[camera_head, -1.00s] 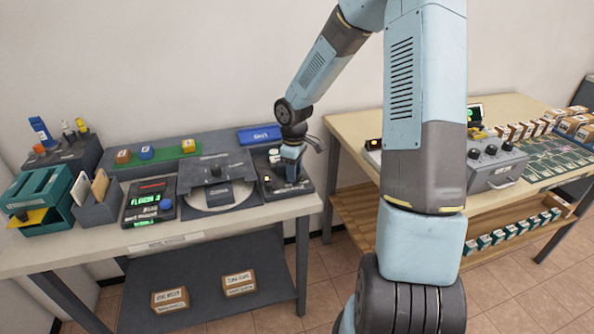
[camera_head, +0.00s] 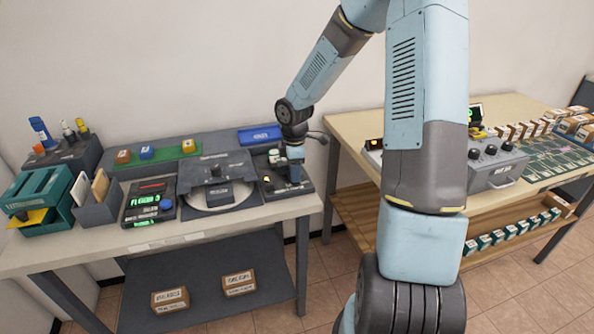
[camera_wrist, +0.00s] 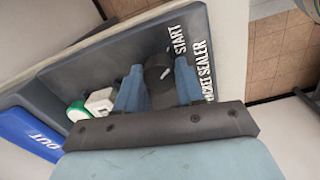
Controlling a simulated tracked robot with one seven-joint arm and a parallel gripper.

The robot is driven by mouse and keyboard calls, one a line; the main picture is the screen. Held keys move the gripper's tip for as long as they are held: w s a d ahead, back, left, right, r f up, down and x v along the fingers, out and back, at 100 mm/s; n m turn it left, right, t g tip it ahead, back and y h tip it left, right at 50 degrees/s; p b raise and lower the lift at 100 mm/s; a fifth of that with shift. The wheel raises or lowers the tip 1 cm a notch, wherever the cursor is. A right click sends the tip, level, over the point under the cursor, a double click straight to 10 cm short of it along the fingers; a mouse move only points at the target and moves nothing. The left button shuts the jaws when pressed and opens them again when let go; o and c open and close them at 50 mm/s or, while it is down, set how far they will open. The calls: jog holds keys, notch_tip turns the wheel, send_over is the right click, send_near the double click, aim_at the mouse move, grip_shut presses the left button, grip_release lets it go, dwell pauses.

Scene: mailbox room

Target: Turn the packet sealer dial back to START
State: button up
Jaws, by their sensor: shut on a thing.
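The packet sealer (camera_wrist: 120,47) is a dark panel with white START and PACKET SEALER lettering. It also shows at the right end of the left bench in the head view (camera_head: 305,186). Its dark round dial (camera_wrist: 157,68) carries a short white pointer mark on the side near the START lettering; whether they line up exactly I cannot tell. My gripper (camera_wrist: 159,85) has a blue finger on each side of the dial and is shut on it. In the head view my gripper (camera_head: 294,174) points down at the panel and hides the dial.
A white block and a green-and-white block (camera_wrist: 78,111) stand on the panel close to one finger. A blue OUT tray (camera_wrist: 28,136) lies beyond them. In the head view, a grey machine with a round plate (camera_head: 222,193) stands just left of the panel.

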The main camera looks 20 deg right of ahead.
jog(key=shift+d, duration=0.1)
jog(key=o, duration=1)
jog(key=shift+o, duration=0.2)
notch_tip(320, 180, up, 14)
jog(key=shift+f, duration=0.15)
